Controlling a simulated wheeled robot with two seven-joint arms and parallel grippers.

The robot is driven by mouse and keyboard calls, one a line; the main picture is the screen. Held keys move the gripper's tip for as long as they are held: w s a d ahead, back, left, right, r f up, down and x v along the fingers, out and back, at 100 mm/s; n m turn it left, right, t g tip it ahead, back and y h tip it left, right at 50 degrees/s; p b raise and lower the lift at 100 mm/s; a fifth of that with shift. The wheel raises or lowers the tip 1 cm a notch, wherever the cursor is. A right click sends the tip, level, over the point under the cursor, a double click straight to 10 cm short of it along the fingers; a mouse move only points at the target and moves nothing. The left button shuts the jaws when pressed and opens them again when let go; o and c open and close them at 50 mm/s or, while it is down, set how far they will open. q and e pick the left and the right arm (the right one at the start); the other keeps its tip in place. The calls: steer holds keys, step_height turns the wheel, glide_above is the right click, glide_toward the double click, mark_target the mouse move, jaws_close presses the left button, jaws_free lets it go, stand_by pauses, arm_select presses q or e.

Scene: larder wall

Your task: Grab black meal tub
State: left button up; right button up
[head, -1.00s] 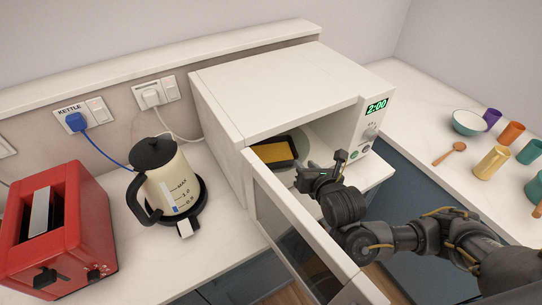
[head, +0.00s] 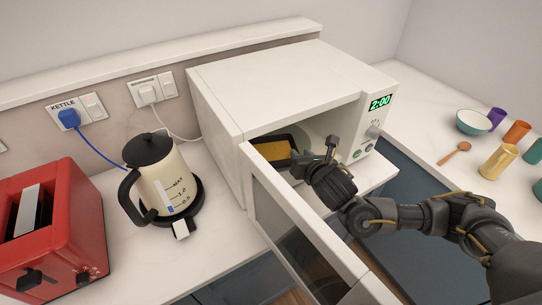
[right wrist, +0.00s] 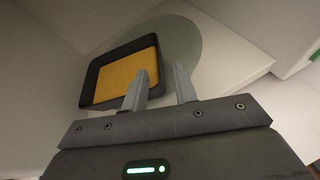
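The black meal tub (head: 296,139) with orange-yellow food in it sits inside the open microwave (head: 270,92). In the right wrist view the tub (right wrist: 90,92) rests on the round turntable (right wrist: 185,40), its near right wall close to the fingers. My right gripper (head: 318,158) is at the microwave's opening, beside the tub's right side. In the right wrist view the right gripper (right wrist: 160,88) is open, with one finger overlapping the tub's near edge in the picture and the other to the right of it. Whether a finger touches the tub I cannot tell. My left gripper is not in view.
The microwave door (head: 300,235) hangs open to the front, left of my right arm. A cream kettle (head: 160,175) and a red toaster (head: 50,235) stand left.

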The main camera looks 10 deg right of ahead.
mark_target(296, 147)
steer(key=shift+w, duration=0.1)
steer(key=shift+w, duration=0.25)
steer(key=p+x, duration=0.2)
steer(key=x, duration=0.2)
steer(key=shift+w+a+f, duration=0.1)
steer(key=shift+w+f, duration=0.15)
steer(key=shift+w, duration=0.05)
jaws_close()
